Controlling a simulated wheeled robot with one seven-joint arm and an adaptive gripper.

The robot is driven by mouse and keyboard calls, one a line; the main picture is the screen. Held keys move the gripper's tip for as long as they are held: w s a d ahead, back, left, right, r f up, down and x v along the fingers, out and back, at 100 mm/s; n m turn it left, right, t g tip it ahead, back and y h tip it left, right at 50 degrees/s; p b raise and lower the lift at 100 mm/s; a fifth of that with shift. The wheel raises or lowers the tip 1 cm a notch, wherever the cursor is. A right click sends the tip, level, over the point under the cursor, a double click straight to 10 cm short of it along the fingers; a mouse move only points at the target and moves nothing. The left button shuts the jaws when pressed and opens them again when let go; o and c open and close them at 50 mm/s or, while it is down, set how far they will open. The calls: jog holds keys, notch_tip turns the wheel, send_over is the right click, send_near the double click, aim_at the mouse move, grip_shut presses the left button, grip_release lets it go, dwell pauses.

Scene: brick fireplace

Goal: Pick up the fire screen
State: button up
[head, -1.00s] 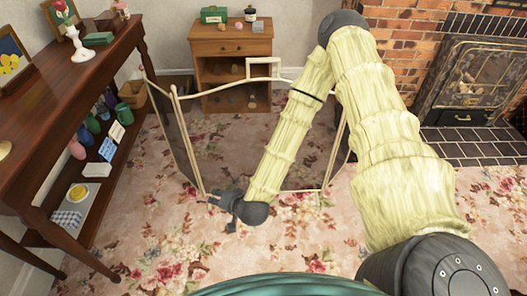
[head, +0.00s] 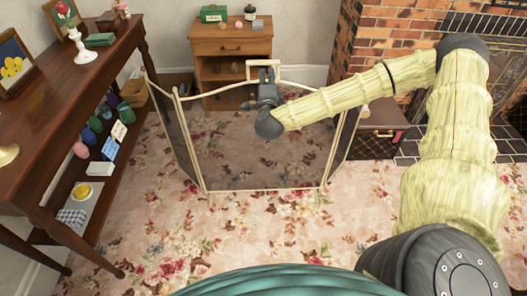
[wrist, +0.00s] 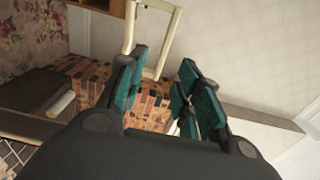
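The fire screen (head: 255,165) stands upright on the floral carpet, with a dark see-through mesh, cream frame and angled side panels. Its cream rectangular handle (head: 292,65) rises from the middle of the top edge. My gripper (head: 266,76) is at the left part of this handle, above the top rail. In the wrist view my gripper (wrist: 160,82) has its green-padded fingers apart. The cream handle (wrist: 170,40) reaches from beyond the fingertips toward the gap between them. I cannot tell whether a finger touches it. My forearm hides part of the right top edge.
A long dark wooden table (head: 75,85) with ornaments and a lower shelf stands at the left. A small wooden cabinet (head: 231,45) is behind the screen. The brick fireplace (head: 390,45) and a dark chest (head: 377,135) are at the right. Carpet in front is clear.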

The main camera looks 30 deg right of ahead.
aim_at(267, 62)
jog(key=shift+d+r+p+x, duration=0.15)
jog(key=shift+x, duration=2.55)
jog(key=shift+d+r+p+x, duration=0.15)
jog(key=shift+x, duration=2.55)
jog(key=shift+s, duration=0.2)
grip_shut()
jog(key=shift+r, duration=0.15)
